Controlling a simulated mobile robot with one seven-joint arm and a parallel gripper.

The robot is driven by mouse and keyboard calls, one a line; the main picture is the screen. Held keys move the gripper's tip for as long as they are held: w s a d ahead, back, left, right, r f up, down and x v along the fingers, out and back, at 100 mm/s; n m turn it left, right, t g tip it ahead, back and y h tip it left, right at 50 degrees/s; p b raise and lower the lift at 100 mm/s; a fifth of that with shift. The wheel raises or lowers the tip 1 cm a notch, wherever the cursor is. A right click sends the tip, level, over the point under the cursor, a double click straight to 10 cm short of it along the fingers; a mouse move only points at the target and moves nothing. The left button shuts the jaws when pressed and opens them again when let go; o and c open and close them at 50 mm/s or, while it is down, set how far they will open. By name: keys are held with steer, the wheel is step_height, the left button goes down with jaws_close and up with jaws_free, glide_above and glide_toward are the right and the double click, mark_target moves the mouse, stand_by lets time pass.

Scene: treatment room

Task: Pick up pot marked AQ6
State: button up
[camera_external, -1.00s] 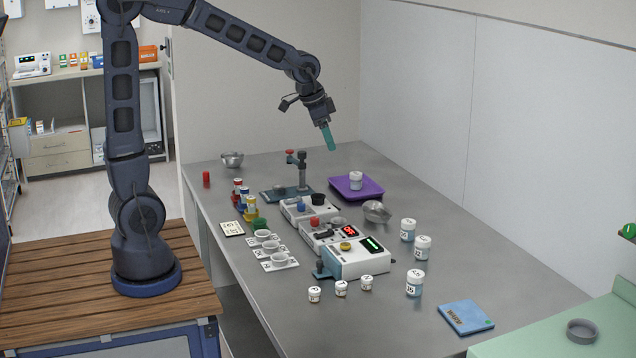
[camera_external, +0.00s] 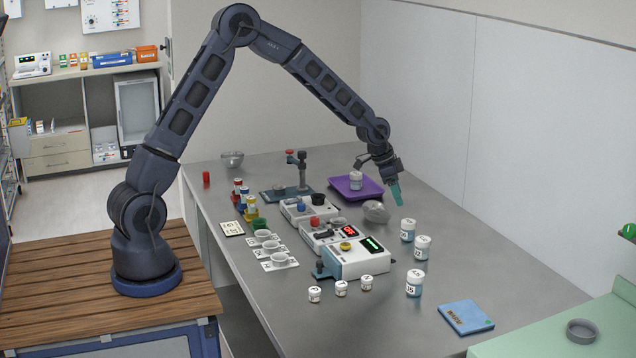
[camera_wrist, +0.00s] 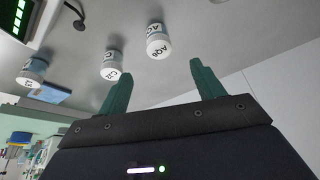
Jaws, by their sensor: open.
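My gripper (camera_external: 397,195) is above and behind that pot, pointing down, with clear space between. In the wrist view my gripper (camera_wrist: 163,72) shows two green fingers spread apart with nothing between them.
Two similar pots (camera_external: 422,247) (camera_external: 415,283) stand in front of it. A device with a green display (camera_external: 350,260) is to the left. A blue booklet (camera_external: 466,317) lies in front.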

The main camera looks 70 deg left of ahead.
mark_target(408, 221)
steer(key=x, duration=0.7)
steer(key=shift+w+a+f, duration=0.1)
steer(key=shift+w+f, duration=0.2)
steer(key=shift+w, duration=0.05)
steer(key=shift+s+d+x, duration=0.1)
steer(key=shift+d+x, duration=0.05)
steer(key=shift+x, duration=1.15)
steer(key=shift+s+d+x, duration=0.1)
steer(key=shift+x, duration=1.15)
steer(key=c, duration=1.1)
